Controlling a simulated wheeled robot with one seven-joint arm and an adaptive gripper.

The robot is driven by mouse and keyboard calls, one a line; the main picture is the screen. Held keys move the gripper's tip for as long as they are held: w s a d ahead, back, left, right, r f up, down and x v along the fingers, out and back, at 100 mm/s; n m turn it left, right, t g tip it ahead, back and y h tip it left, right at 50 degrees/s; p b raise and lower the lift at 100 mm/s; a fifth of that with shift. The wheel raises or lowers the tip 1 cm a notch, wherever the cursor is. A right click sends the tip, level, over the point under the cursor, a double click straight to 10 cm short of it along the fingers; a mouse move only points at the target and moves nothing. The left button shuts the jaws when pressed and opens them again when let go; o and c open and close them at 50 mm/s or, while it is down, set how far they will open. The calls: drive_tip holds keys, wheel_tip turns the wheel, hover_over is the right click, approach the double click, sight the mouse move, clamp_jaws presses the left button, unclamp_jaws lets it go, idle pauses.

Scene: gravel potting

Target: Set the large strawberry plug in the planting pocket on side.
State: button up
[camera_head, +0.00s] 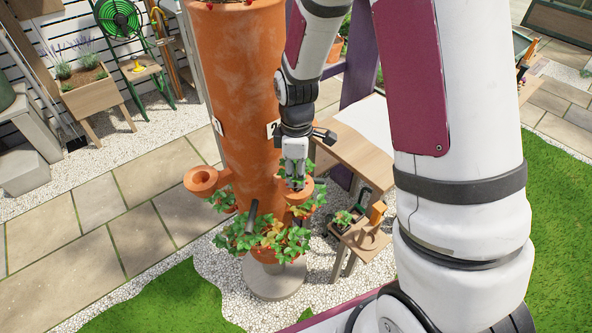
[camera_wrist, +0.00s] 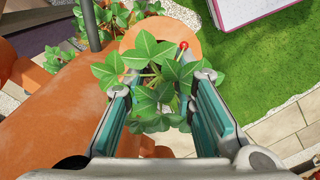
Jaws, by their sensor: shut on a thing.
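The strawberry plug (camera_wrist: 155,80), green leaves with one red berry, sits between my gripper's teal fingers in the wrist view. My gripper (camera_wrist: 158,100) is shut on it; the leaves hide the plug's root end. In the head view my gripper (camera_head: 295,178) points down over a planting pocket (camera_head: 302,196) on the right side of the tall terracotta planter (camera_head: 240,75). The pocket's rim (camera_wrist: 180,30) shows behind the leaves in the wrist view. I cannot tell whether the plug touches it. Another pocket (camera_head: 204,180) on the left looks empty.
Ivy-like plants (camera_head: 265,238) fill the planter's lower part, with a dark upright rod (camera_head: 252,215) among them. A small wooden stand (camera_head: 362,236) with a potted plant is at the right. A wooden table (camera_head: 350,155) stands behind. Lawn (camera_head: 555,220) lies at the right.

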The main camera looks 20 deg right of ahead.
drive_tip(key=shift+f, duration=0.3)
drive_tip(key=o, duration=1.3)
drive_tip(key=shift+r+p, duration=2.1)
drive_tip(key=shift+r, duration=2.4)
